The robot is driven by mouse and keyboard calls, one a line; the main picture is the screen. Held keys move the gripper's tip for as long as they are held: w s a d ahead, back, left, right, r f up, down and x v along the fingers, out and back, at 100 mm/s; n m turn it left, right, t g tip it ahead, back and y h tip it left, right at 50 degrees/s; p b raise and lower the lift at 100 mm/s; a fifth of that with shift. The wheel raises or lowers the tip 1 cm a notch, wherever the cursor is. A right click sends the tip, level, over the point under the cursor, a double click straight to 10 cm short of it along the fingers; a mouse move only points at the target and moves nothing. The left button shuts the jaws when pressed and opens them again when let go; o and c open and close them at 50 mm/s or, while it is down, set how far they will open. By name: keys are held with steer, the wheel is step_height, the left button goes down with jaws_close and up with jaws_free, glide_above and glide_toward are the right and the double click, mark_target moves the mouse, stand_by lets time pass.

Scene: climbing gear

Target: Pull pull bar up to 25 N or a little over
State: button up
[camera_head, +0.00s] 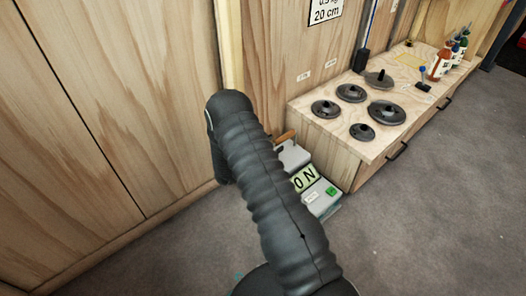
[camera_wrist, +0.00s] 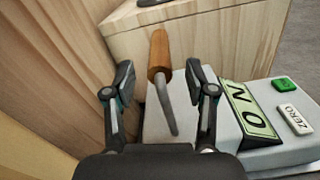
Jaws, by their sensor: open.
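The pull bar (camera_wrist: 159,52) shows in the wrist view as a wooden grip with a grey metal rod, standing up from a grey gauge box (camera_wrist: 180,125). My gripper (camera_wrist: 158,78) is open, with one finger on each side of the bar and a visible gap to each. In the head view, part of the wooden bar (camera_head: 285,137) shows beside my dark arm, which hides my gripper. The gauge's display (camera_head: 304,178) reads 0 N. A green button (camera_head: 331,191) and a ZERO button (camera_wrist: 295,119) sit on the gauge.
A wooden bench (camera_head: 330,132) with several dark round holds stands right behind the gauge. A wooden wall (camera_head: 110,100) rises close on the left. Bottles (camera_head: 440,64) stand at the bench's far end. Grey floor (camera_head: 430,210) is clear at right.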

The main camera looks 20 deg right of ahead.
mark_target(280, 138)
steer(key=shift+x, duration=1.8)
jaws_close()
steer(key=shift+r+p, duration=0.85)
steer(key=shift+r, duration=1.1)
steer(key=shift+d+f, duration=0.1)
steer(key=shift+f, duration=0.1)
steer(key=shift+f+b, duration=1.5)
steer(key=shift+f, duration=0.15)
jaws_free()
